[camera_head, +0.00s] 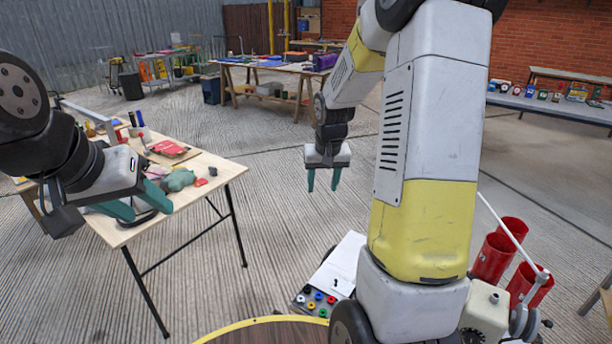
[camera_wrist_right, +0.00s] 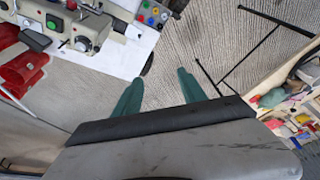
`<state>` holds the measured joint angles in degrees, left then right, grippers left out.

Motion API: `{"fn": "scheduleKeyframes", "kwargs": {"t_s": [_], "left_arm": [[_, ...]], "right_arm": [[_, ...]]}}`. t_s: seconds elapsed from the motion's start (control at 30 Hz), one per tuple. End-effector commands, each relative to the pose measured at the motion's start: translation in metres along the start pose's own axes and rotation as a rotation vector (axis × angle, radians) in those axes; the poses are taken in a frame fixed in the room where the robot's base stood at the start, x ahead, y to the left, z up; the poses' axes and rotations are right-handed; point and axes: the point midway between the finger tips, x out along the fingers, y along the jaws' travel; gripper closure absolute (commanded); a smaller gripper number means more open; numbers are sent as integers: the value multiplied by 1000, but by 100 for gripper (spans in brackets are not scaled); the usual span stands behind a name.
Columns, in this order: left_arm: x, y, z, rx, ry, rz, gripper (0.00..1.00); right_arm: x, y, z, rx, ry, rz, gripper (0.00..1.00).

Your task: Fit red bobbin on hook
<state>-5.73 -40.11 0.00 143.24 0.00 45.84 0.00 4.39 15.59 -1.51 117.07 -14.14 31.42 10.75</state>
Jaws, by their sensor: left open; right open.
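Small coloured bobbins sit in a grey tray (camera_head: 298,312) on a white surface, low in the head view. My left gripper (camera_head: 146,207) is open and empty near the wooden table's front edge. I cannot make out the hook.
A pale machine (camera_head: 485,308) with knobs stands at lower right, partly hidden by my right arm. Red cylinders (camera_head: 495,257) and a slanting white rod (camera_head: 503,226) are beside it. A cluttered wooden table (camera_head: 222,174) stands at left. Bare concrete lies between.

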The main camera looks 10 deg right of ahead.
Motion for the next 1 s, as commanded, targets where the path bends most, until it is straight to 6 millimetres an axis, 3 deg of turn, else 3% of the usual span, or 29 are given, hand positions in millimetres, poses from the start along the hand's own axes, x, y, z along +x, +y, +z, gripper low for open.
{"fn": "scheduleKeyframes", "kwargs": {"t_s": [0.03,0.2,0.5,0.63,0.8,1.0], "left_arm": [[0,0,0,0,0,0,51],[0,0,0,0,0,0,51],[0,0,0,0,0,0,51],[0,0,0,0,0,0,51],[0,0,0,0,0,0,51],[0,0,0,0,0,0,51]], "right_arm": [[-26,-5,6,-6,25,-11,51],[-92,-20,37,-29,80,-48,51],[-178,-42,112,-80,179,-127,51],[-201,-49,148,-106,218,-163,51],[-216,-55,182,-131,251,-198,51],[-220,-58,196,-144,263,-212,51]]}}
